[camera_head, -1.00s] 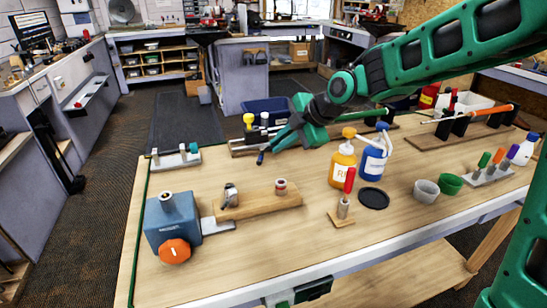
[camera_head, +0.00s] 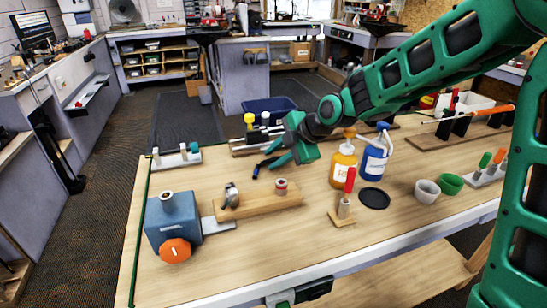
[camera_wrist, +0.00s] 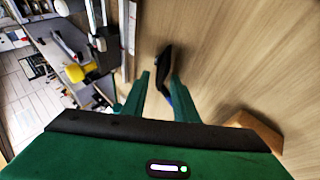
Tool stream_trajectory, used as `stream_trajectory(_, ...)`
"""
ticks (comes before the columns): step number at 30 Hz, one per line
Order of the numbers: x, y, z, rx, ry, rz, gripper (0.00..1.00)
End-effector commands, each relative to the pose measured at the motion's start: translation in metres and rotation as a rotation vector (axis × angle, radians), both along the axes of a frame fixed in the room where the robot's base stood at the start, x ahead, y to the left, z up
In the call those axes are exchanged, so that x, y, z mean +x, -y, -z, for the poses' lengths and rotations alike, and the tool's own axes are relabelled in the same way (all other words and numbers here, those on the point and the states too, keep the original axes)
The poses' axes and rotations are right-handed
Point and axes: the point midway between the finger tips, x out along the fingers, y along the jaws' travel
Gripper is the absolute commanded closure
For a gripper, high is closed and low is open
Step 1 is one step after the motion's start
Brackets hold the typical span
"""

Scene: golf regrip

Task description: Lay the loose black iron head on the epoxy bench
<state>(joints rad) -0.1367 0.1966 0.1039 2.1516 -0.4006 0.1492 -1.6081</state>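The black iron head (camera_head: 256,172) appears to lie on the bare wood of the epoxy bench (camera_head: 330,265), behind the long wooden block. In the wrist view the dark head (camera_wrist: 163,60) lies just beyond and between the fingertips. A blue part shows beside the right finger, partly hidden by it. My gripper (camera_head: 271,157) is low over the bench with its two fingers spread apart. The wrist view shows a gap between the fingers (camera_wrist: 159,80). Whether a finger still touches the head I cannot tell.
The wooden block (camera_head: 258,206) with a clamp and small roll is in front of my gripper. A blue device (camera_head: 172,225) with an orange knob stands left. Orange (camera_head: 343,168) and blue bottles (camera_head: 375,163) stand right. A rack with a yellow-topped item (camera_head: 249,119) is behind.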

Motion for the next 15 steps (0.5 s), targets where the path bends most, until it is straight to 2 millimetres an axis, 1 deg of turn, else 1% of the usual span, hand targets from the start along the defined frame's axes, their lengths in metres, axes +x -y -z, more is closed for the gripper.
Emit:
stream_trajectory(10,-0.001,0.001,-0.002,-0.001,-0.001,0.0,0.72)
stream_trajectory(15,-0.009,0.011,-0.018,0.0,0.002,0.001,0.72)
